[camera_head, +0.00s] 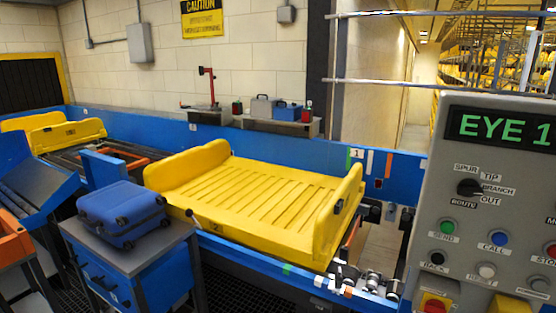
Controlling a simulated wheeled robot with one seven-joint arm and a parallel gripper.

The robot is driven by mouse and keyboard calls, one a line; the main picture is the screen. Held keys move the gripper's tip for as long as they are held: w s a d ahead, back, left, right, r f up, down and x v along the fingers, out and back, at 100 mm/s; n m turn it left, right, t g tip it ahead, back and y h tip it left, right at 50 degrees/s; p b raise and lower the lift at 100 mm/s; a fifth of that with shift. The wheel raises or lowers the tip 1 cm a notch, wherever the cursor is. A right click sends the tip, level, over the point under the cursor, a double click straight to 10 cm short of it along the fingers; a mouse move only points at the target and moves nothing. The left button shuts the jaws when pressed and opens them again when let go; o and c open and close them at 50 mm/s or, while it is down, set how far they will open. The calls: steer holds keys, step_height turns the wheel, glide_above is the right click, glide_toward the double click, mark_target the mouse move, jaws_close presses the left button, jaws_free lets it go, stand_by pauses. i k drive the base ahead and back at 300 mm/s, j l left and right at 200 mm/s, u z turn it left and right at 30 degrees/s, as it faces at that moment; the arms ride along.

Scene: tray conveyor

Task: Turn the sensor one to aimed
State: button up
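A grey control panel (468,220) stands at the right, and its dark display (502,130) reads "EYE 1" in green letters. A white label marked "1" (357,153) is on the blue conveyor side rail at the back right, beside green and orange strips. A small dark fitting (378,183) sits on the rail near that label. I cannot tell for sure whether it is sensor one, or which way it points. My gripper is not in view.
A yellow tray (270,200) marked 2 lies on the conveyor. A blue suitcase (122,212) rests on a cart at the left front. The panel has a black selector knob (469,187) and several coloured buttons. Another yellow tray (68,134) is at the far left.

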mark_target(338, 279)
steer(key=i+j, duration=0.1)
steer(key=j, duration=0.25)
steer(key=i+j, duration=0.1)
steer(key=j, duration=0.2)
steer(key=i+j+u, duration=0.1)
steer(key=j, duration=0.25)
steer(key=i+j+u, duration=0.1)
steer(key=i, duration=0.45)
steer(key=i+j, duration=0.3)
steer(key=i, duration=0.3)
steer(key=i+l+u, duration=0.15)
steer(key=i+l, duration=0.25)
steer(key=i, duration=0.15)
